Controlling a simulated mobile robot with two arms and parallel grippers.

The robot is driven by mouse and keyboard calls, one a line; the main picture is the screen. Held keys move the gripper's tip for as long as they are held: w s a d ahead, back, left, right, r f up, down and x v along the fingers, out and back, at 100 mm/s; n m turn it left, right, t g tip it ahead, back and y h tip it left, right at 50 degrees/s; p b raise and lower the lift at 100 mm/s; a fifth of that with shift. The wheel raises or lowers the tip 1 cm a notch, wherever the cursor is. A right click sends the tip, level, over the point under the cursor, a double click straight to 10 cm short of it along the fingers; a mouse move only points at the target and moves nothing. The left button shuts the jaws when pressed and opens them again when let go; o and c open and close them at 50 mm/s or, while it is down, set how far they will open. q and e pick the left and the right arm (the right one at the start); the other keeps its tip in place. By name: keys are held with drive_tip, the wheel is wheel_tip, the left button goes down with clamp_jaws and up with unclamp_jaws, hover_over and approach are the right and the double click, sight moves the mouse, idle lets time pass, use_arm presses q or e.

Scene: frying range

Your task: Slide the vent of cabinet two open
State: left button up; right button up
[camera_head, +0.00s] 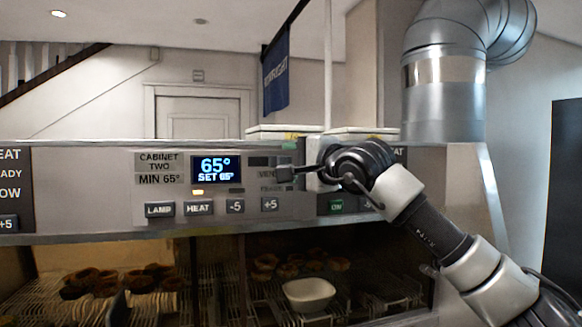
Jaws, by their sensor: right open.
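The cabinet two panel (147,193) is a grey strip across the range front, with a label reading CABINET TWO and MIN 65°. Its blue display (217,170) reads 65° and SET 65°. The vent label (266,174) is at the right part of the panel, partly covered. My right gripper (288,172) is open and reaches in from the right, its fingertips at the panel beside the vent label. The vent slide is small and mostly hidden by the fingers, so I cannot tell its position or whether they touch it. My left gripper is not in view.
Below the display are the LAMP (160,209), HEAT (199,208), -5 (236,206) and +5 (270,204) buttons. Under the panel, wire racks hold browned food and a white bowl (308,293). A metal duct (443,95) rises behind my right arm.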

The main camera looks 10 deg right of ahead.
drive_tip(key=b+v, duration=0.5)
drive_tip(key=v, duration=0.4)
drive_tip(key=shift+s+d, duration=0.15)
drive_tip(key=shift+d, duration=0.4)
drive_tip(key=shift+f, duration=0.1)
